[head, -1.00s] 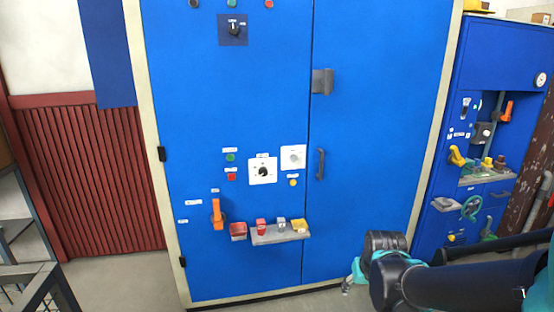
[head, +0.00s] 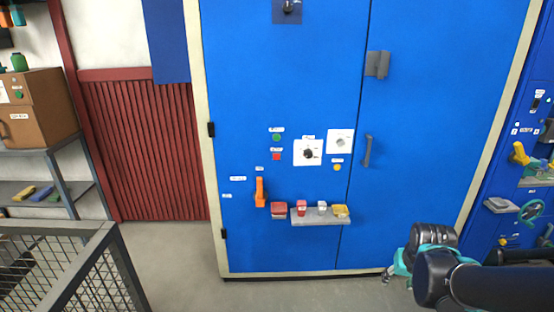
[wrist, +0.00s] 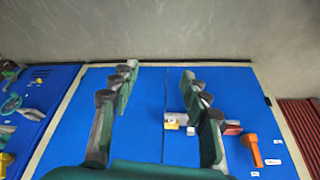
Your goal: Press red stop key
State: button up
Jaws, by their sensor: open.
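The red stop key (head: 276,156) is a small red square on the blue cabinet (head: 281,80), directly below a round green button (head: 276,137). Both have small white labels. My gripper (head: 388,274) is low at the right, apart from the key and below its height. In the wrist view, my gripper (wrist: 160,76) is open and empty, its two fingers spread in front of the upside-down cabinet. I cannot make out the red key in the wrist view.
An orange handle (head: 260,192) and a grey ledge (head: 310,217) with small blocks stick out below the key. Dials (head: 308,153) sit to its right. A mesh cage (head: 60,270) and shelf rack (head: 60,150) stand at left. Grey floor (head: 180,270) is clear before the cabinet.

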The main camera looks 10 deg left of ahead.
grip_shut()
dwell(1.3)
